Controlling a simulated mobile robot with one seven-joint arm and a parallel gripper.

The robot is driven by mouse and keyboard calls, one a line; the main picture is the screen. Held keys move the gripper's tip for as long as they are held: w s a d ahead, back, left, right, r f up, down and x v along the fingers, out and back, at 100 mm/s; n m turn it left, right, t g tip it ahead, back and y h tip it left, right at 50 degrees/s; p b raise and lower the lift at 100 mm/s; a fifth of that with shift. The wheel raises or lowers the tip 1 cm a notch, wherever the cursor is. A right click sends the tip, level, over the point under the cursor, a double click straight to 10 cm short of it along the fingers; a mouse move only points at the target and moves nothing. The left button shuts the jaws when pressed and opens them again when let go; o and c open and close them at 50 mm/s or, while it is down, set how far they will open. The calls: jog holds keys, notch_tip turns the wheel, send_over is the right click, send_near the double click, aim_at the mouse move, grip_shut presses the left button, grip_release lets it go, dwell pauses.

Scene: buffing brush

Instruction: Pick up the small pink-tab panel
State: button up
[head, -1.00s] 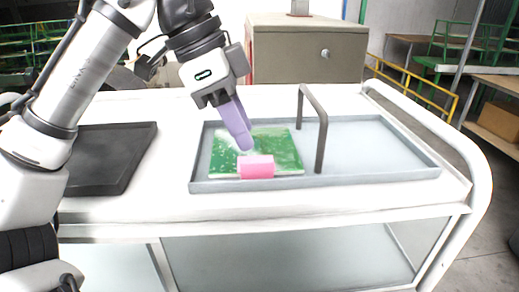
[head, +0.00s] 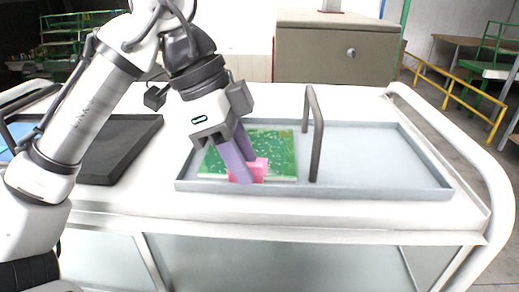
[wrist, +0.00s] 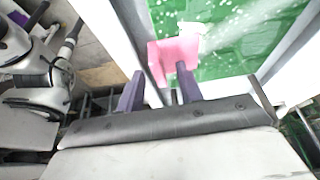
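The small panel (head: 278,148) is a green speckled board with a pink block-like tab (head: 262,170) at its front edge. It lies in the left part of a shallow grey tray. My gripper (head: 246,170) has two purple fingers, which stand apart with the tips down at the tab's left side. One finger overlaps the left part of the tab in the head view. In the wrist view the pink tab (wrist: 176,51) is just beyond the fingers, with the right finger overlapping it and the green board (wrist: 235,45) behind. Contact cannot be told.
The grey tray (head: 390,160) is bare on its right side. A dark upright handle-shaped bar (head: 317,135) stands in it, right of the panel. A black tray (head: 120,150) lies at left on the white cart. A grey cabinet (head: 335,55) stands behind.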

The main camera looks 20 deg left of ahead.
grip_shut()
jog(key=shift+r, duration=0.1)
dwell(0.4)
